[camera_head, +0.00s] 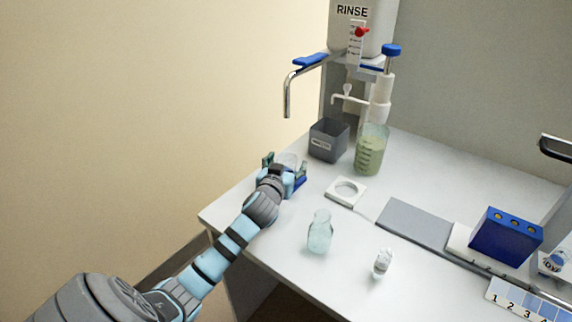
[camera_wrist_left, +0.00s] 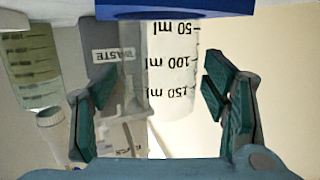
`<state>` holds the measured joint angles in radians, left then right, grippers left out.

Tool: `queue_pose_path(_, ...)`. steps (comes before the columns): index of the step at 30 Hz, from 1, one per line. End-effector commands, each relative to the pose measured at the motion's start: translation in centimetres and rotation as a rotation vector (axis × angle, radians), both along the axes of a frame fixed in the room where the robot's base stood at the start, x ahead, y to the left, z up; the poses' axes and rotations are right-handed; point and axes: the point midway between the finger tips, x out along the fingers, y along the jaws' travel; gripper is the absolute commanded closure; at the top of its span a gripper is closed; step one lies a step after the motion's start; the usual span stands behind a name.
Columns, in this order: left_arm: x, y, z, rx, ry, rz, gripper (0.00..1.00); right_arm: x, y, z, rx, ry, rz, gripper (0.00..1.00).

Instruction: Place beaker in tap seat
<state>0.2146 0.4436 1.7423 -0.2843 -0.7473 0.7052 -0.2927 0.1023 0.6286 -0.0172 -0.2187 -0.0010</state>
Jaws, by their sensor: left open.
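A clear beaker (camera_head: 289,159) with black ml marks stands at the table's left edge, partly hidden by my left gripper (camera_head: 285,168). In the left wrist view the beaker (camera_wrist_left: 174,75) appears upside down, between the two open green fingers of my left gripper (camera_wrist_left: 160,92), with a visible gap beside the right finger. A blue piece, which seems to be the seat (camera_head: 299,182), is at the beaker's base; it also shows in the left wrist view (camera_wrist_left: 175,11). I cannot tell exactly how the base sits in it. The curved metal tap (camera_head: 287,95) is above and behind. My right gripper is out of view.
A grey waste box (camera_head: 328,141) and a beaker of green liquid (camera_head: 370,152) stand behind. A white ring holder (camera_head: 346,191), pale blue bottle (camera_head: 320,233) and small vial (camera_head: 382,264) are to the right. A blue block (camera_head: 506,236) stands farther right.

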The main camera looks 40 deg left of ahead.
Motion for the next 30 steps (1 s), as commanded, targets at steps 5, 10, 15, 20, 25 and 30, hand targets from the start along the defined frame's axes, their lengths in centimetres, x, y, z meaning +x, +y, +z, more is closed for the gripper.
queue_pose_path(5,-0.2,-0.1,0.1,0.0,0.0,-0.001,0.32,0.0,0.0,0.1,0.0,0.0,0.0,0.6)
queue_pose_path(10,-2.2,-1.0,0.7,0.002,0.001,-0.001,0.32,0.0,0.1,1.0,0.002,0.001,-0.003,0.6)
queue_pose_path(15,-6.1,-2.7,1.7,0.0,0.001,-0.003,0.32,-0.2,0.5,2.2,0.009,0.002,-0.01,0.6)
queue_pose_path(20,-9.4,-4.2,2.3,-0.001,0.0,-0.001,0.32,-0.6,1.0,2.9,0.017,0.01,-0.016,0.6)
queue_pose_path(25,-10.8,-4.8,2.5,0.0,-0.001,0.0,0.32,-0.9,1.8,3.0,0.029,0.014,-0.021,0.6)
queue_pose_path(30,-10.8,-4.7,2.4,0.0,-0.001,0.0,0.32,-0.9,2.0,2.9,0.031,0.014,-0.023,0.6)
